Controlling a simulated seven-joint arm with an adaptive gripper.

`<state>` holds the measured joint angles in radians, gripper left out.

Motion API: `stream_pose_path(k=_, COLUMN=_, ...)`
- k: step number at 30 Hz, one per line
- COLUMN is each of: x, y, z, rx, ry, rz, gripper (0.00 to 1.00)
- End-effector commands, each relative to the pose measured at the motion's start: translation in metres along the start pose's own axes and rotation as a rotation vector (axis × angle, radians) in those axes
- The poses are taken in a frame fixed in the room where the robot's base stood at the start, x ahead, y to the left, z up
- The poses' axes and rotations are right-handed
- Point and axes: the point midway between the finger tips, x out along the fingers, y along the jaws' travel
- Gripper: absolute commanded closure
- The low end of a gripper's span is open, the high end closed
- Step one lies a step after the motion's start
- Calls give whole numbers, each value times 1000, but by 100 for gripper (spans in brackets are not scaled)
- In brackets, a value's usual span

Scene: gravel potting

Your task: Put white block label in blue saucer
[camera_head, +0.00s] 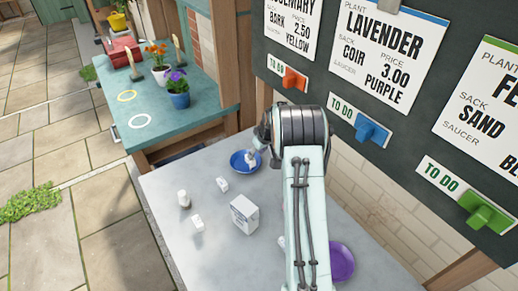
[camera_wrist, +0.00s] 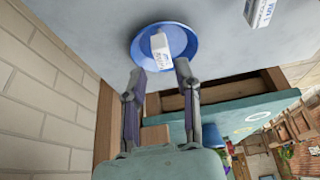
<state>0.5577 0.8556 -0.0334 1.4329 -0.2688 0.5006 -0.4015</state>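The blue saucer (camera_head: 236,167) lies on the grey table below my arm; in the wrist view its rim (camera_wrist: 137,52) shows beyond my fingers. A white block label (camera_wrist: 160,42) with dark print on it lies inside the saucer, tilted; it also shows small in the head view (camera_head: 251,156). My gripper (camera_wrist: 160,68) is open, with its fingers apart on either side near the block's close end, and gaps show beside the block. My arm hides most of the gripper in the head view.
Other small white blocks (camera_head: 222,184) (camera_head: 198,222), a white bottle-like item (camera_head: 184,199) and a larger white box (camera_head: 244,213) stand on the table. A purple saucer (camera_head: 342,264) is partly behind my arm. The dark sign board (camera_head: 300,55) rises on the right.

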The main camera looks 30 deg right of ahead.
Motion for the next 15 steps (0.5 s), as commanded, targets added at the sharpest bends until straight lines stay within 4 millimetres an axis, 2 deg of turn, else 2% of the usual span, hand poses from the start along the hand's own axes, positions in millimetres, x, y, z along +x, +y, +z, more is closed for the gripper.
stream_pose_path(k=1, x=-10, y=0, z=0, rx=0, ry=1, rz=1, gripper=70)
stream_pose_path(k=4, x=-24, y=0, z=0, rx=0, ry=1, rz=0, gripper=70)
stream_pose_path(k=11, x=-35, y=-1, z=1, rx=0, ry=-2, rz=-1, gripper=70)
stream_pose_path(k=13, x=-42, y=-9, z=-1, rx=-4, ry=-7, rz=-6, gripper=70)
stream_pose_path(k=15, x=-60, y=-28, z=-1, rx=-11, ry=-22, rz=-17, gripper=70)
